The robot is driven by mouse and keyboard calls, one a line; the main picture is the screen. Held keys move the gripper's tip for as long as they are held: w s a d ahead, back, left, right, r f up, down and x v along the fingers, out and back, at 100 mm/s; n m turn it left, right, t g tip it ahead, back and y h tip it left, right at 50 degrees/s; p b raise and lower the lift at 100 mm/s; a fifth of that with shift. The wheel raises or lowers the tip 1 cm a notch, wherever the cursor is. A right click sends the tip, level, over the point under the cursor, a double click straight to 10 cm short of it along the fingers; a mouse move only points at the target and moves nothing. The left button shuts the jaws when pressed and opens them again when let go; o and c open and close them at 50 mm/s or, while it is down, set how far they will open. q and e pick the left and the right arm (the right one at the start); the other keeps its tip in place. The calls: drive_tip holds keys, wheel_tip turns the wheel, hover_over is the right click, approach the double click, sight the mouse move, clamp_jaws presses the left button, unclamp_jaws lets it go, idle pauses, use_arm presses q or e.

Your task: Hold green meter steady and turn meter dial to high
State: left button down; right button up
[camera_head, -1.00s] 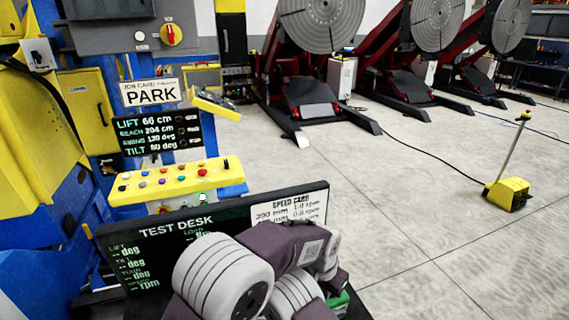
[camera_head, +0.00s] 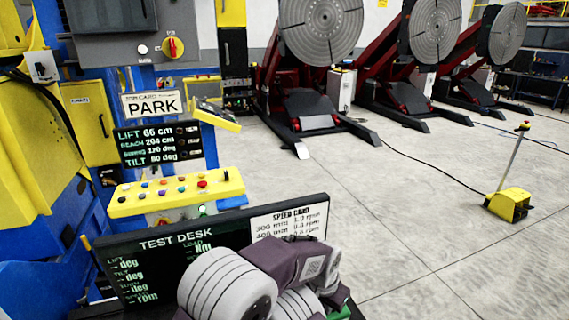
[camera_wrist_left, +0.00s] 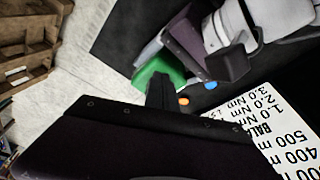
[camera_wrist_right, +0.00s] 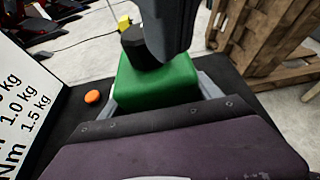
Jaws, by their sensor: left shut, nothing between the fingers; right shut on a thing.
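The green meter (camera_wrist_right: 158,82) stands on the dark desk top; it also shows in the left wrist view (camera_wrist_left: 158,72). My right gripper (camera_wrist_right: 160,97) is shut on it, with a grey finger on each side. A black knob-like piece (camera_wrist_right: 137,45), which looks like the dial, is at its top. My left gripper (camera_wrist_left: 161,88) is shut and empty, its dark fingers close by the meter's top. I cannot tell whether they touch the dial. In the head view my left gripper (camera_head: 290,260) hides most of the meter, leaving a green sliver (camera_head: 344,302). The dial's setting is not readable.
The test desk board (camera_head: 170,262) with a speed card (camera_head: 290,222) stands behind the grippers. An orange button (camera_wrist_right: 92,97) is beside the meter. A yellow button panel (camera_head: 175,193) is behind the board. The floor to the right is open, with a yellow pedal unit (camera_head: 508,205).

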use_arm(q)
drive_tip(key=shift+w+a, duration=0.3)
drive_tip(key=shift+w, duration=0.05)
idle(0.4)
drive_tip(key=shift+s, duration=0.1)
wheel_tip(320, 180, up, 6)
drive_tip(key=shift+s+a, duration=0.3)
drive_tip(key=shift+a, duration=0.05)
idle(0.3)
drive_tip(key=shift+r, duration=0.1)
drive_tip(key=shift+s+x, duration=0.2)
drive_tip(key=shift+x, duration=0.85)
drive_tip(key=shift+s+x, duration=0.2)
drive_tip(key=shift+x, duration=0.8)
drive_tip(key=shift+s+x, duration=0.2)
drive_tip(key=shift+x, duration=0.85)
drive_tip(key=shift+w+d, duration=0.1)
drive_tip(key=shift+w, duration=0.05)
